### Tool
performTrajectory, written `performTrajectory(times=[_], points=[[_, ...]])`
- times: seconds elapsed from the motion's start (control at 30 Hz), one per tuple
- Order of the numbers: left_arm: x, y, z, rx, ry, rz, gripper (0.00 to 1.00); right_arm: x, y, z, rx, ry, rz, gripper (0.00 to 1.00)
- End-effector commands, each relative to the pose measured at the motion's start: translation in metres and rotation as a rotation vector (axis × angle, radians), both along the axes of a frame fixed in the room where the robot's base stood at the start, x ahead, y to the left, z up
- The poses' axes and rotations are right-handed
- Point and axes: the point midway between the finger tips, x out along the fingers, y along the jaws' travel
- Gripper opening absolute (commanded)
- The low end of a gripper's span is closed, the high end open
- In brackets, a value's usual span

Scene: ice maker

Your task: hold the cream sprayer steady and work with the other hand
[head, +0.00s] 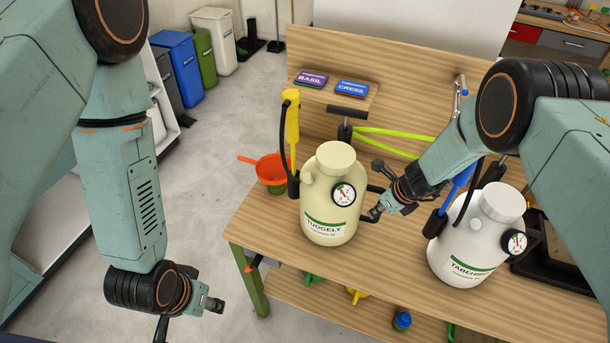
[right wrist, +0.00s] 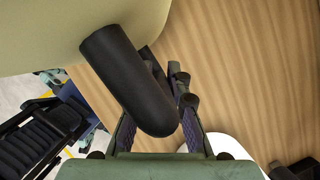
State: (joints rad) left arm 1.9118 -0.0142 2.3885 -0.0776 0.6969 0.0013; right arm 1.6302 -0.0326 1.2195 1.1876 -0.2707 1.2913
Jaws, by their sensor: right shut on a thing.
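The cream sprayer (head: 331,200) stands upright on the wooden bench, with a round gauge on its side and a black side handle. My right gripper (head: 382,197) is at its right side, shut on that handle. In the right wrist view the black handle (right wrist: 128,82) lies between the fingers, and the cream body (right wrist: 75,30) fills the upper left. A yellow spray wand (head: 292,125) stands upright at the sprayer's left. My left gripper (head: 188,306) hangs in front of the bench's left end, apart from the sprayer; its fingers are mostly hidden.
A white sprayer (head: 468,240) with a blue wand stands close on the right. An orange funnel (head: 271,168) lies behind left. Blue and purple seed packets (head: 351,88) lie on the back shelf. The bench (head: 265,225) is clear left of the cream sprayer.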

Motion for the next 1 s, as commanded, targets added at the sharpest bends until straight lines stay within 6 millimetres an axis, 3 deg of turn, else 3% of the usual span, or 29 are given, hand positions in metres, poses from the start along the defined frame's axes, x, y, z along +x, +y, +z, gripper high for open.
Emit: performTrajectory(times=[0.03, 0.2, 0.5, 0.8, 1.0], points=[[0.022, -0.006, 0.006, -0.013, -0.047, -0.041, 0.41, 0.000, -0.001, 0.000, -0.001, -0.001, -0.002, 0.00], [0.086, -0.034, 0.029, -0.074, -0.180, -0.186, 0.41, 0.000, -0.001, 0.000, -0.001, -0.001, -0.002, 0.00], [0.180, -0.090, 0.088, -0.164, -0.364, -0.483, 0.41, 0.000, -0.001, 0.000, -0.001, -0.001, -0.002, 0.00], [0.232, -0.130, 0.141, -0.172, -0.432, -0.764, 0.41, 0.000, -0.001, 0.000, -0.001, -0.001, -0.002, 0.00], [0.248, -0.140, 0.156, -0.143, -0.405, -0.897, 0.41, 0.000, -0.001, 0.000, -0.002, 0.000, -0.002, 0.00]])
